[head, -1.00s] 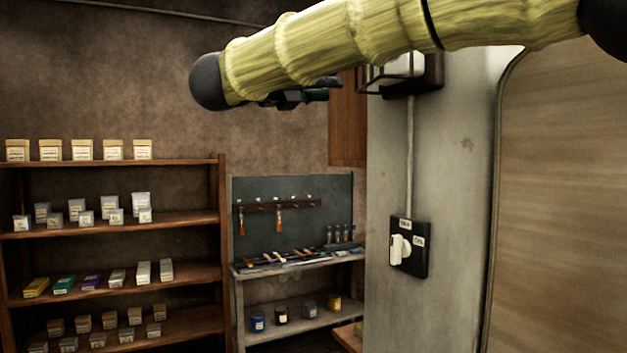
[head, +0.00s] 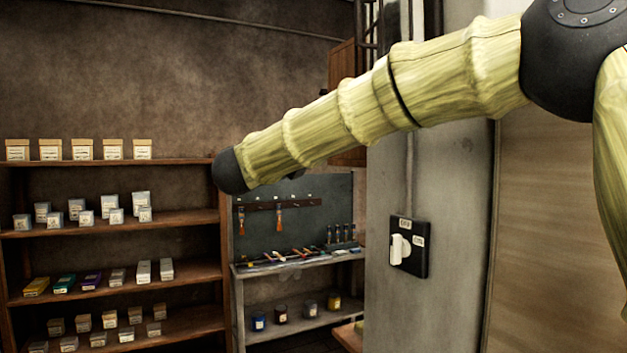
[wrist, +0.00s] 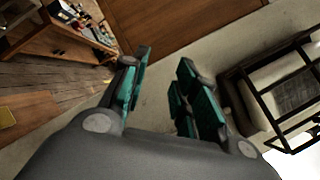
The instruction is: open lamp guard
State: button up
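The lamp guard is a black barred cage at the top of the head view (head: 369,22), partly hidden behind my arm. In the wrist view the guard (wrist: 271,122) is at the right, in front of a pale lamp (wrist: 278,78). I cannot tell from these views whether the guard is latched or slightly ajar. My gripper (wrist: 162,82) shows in the wrist view with its teal-padded fingers spread and nothing between them. Its right finger is left of the cage, with a gap visible in the picture. In the head view my gripper is hidden behind my arm.
A shelf unit (head: 110,222) with several boxes and a tool bench (head: 300,268) stand further back.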

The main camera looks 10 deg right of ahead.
jog(key=w+f+n+t+y, duration=0.1)
jog(key=w+f+n, duration=0.2)
jog(key=f, duration=0.4)
jog(key=shift+f, duration=0.2)
jog(key=shift+o, duration=0.2)
